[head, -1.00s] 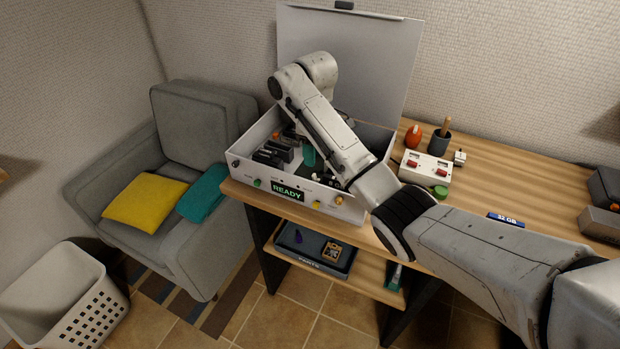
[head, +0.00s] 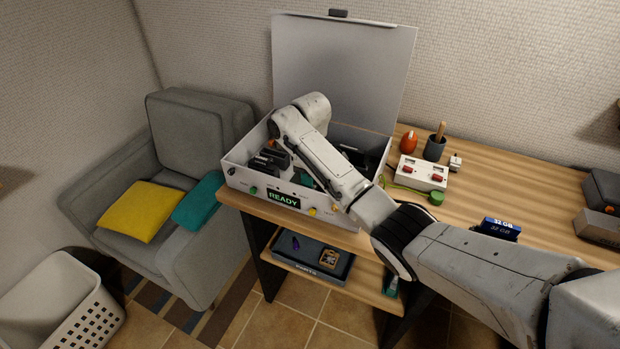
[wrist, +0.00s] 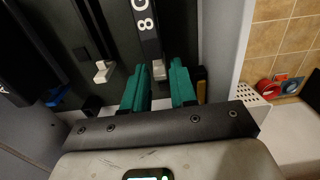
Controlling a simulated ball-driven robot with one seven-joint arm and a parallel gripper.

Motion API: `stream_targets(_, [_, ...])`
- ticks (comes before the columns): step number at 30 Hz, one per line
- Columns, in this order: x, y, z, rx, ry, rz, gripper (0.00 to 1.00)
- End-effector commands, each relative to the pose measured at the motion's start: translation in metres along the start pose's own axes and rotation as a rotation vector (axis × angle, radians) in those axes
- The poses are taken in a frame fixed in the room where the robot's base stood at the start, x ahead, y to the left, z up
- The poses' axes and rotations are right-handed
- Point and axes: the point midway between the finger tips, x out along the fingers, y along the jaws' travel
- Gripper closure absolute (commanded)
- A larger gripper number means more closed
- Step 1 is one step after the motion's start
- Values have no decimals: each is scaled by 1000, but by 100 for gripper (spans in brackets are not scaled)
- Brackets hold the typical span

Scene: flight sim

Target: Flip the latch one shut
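The open white case (head: 240,177) with a READY display stands on the desk, and my gripper (wrist: 158,90) is down inside it. In the wrist view its two teal fingers are open and apart. A pale latch lever (wrist: 158,70) sits between them near the tips, on a dark module (wrist: 146,28) with white characters. I cannot tell whether the fingers touch it. A second pale lever (wrist: 103,72) is to the left, on a neighbouring dark slot. No number marks either lever clearly, so I cannot tell which is latch one. In the head view my arm hides most of the case's inside.
The raised lid (head: 345,70) stands behind the case. To its right are a white switch box (head: 420,172), a green round item (head: 435,198), a dark cup (head: 434,149) and a blue 32 GB piece (head: 500,226). A shelf tray (head: 310,257) lies below.

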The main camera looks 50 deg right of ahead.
Motion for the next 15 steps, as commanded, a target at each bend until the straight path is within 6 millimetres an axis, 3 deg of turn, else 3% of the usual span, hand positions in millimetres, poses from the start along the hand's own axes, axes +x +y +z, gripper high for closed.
stream_targets(8, [0, 0, 0, 0, 0, 0, 100])
stream_targets(15, [-1, 0, 0, 0, 4, 0, 100])
